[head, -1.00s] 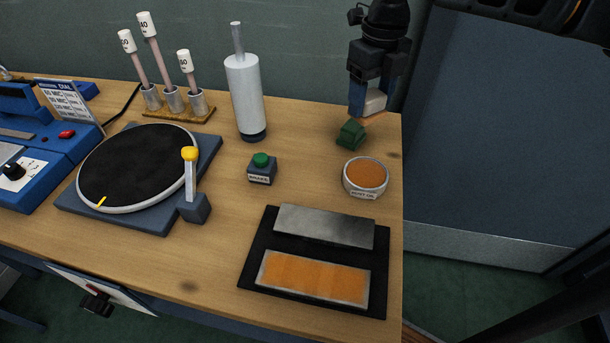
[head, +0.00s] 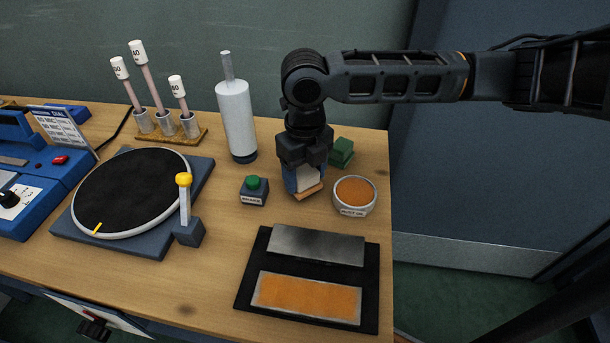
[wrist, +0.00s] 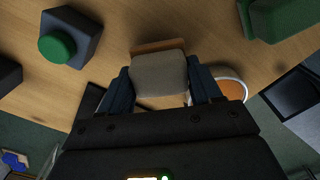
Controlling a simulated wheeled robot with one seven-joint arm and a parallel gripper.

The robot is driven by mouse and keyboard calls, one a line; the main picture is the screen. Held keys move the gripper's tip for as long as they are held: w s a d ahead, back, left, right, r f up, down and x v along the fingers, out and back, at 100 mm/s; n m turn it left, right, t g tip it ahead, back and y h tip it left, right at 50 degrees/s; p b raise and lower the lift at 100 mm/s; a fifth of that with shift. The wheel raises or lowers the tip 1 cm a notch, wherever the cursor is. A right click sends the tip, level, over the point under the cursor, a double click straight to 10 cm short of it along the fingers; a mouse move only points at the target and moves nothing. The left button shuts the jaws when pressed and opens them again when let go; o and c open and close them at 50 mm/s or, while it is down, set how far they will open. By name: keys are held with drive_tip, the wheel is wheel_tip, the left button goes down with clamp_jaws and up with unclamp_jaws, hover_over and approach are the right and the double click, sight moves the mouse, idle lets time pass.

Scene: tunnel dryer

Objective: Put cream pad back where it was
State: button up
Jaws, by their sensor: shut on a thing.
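My gripper (head: 305,184) is shut on the cream pad (head: 309,180), which has an orange-brown layer along its lower edge. The pad also shows between the two blue fingers in the wrist view (wrist: 159,76). In the head view my gripper is over the table between the green-button box (head: 254,190) and the round dish with orange-brown filling (head: 355,193). I cannot tell whether the pad touches the table.
A green block (head: 341,152) stands behind the dish. A black mat (head: 252,270) with a grey plate and an orange plate lies in front. A white cylinder (head: 238,118) stands behind left; a black turntable (head: 130,190) is further left.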

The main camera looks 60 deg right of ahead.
drive_tip(key=shift+f, duration=0.8)
drive_tip(key=o, duration=1)
drive_tip(key=shift+f, duration=0.1)
